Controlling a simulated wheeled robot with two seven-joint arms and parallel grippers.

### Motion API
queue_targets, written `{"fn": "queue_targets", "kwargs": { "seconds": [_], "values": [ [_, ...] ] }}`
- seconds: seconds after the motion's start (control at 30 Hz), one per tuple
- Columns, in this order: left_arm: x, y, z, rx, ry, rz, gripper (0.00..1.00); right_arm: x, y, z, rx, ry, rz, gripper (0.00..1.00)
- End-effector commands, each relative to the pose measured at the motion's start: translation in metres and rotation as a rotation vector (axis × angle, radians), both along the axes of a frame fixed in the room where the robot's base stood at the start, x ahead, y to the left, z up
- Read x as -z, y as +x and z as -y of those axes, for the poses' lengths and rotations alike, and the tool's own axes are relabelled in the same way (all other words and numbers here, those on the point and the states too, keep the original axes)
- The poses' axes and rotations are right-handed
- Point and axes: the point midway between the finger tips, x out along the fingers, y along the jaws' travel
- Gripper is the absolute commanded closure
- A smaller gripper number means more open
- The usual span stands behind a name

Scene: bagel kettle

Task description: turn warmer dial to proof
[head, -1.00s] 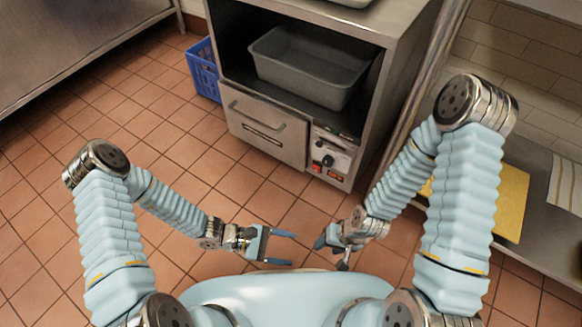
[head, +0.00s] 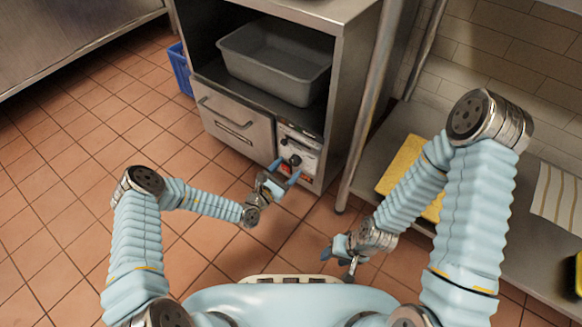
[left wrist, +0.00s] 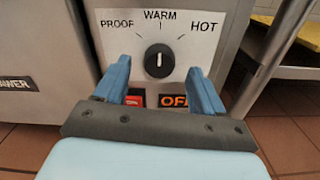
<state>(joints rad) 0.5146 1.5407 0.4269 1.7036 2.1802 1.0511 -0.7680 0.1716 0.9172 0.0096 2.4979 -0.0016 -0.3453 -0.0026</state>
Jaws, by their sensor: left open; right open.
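The warmer's dial is a round black knob (left wrist: 159,63) on a pale control panel (left wrist: 205,50), labelled PROOF at left, WARM at top and HOT at right. Its white pointer line stands upright, toward WARM. The panel also shows in the head view (head: 311,152), low on the steel cabinet. My left gripper (left wrist: 162,80) is open, its blue fingers on either side below the knob in the left wrist view; I cannot tell if they touch anything. In the head view my left gripper (head: 284,172) is in front of the panel. My right gripper (head: 338,258) is open and away from the panel.
A closed drawer (head: 235,118) is left of the panel, with a grey tub (head: 275,65) above. A shelf with a yellow board (head: 400,165) stands right.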

Motion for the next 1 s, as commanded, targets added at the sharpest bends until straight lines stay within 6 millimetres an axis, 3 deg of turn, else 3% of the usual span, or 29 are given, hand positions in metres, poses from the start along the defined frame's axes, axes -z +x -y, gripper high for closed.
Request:
{"fn": "queue_targets", "kwargs": {
  "seconds": [0.2,0.5,0.87,1.0],
  "values": [
    [0.001,0.018,0.013,0.000,0.001,0.001,0.30,0.006,0.000,-0.001,-0.001,0.001,-0.002,0.50],
    [0.000,0.020,0.014,0.001,0.000,0.000,0.30,0.005,0.000,-0.001,-0.001,0.002,-0.001,0.50],
    [0.000,0.020,0.014,0.001,0.000,0.000,0.84,0.005,0.000,-0.001,0.000,0.001,-0.001,0.50],
    [0.000,0.020,0.014,0.001,-0.002,-0.002,0.86,0.005,0.000,-0.001,0.000,0.001,-0.001,0.50]
  ]
}}
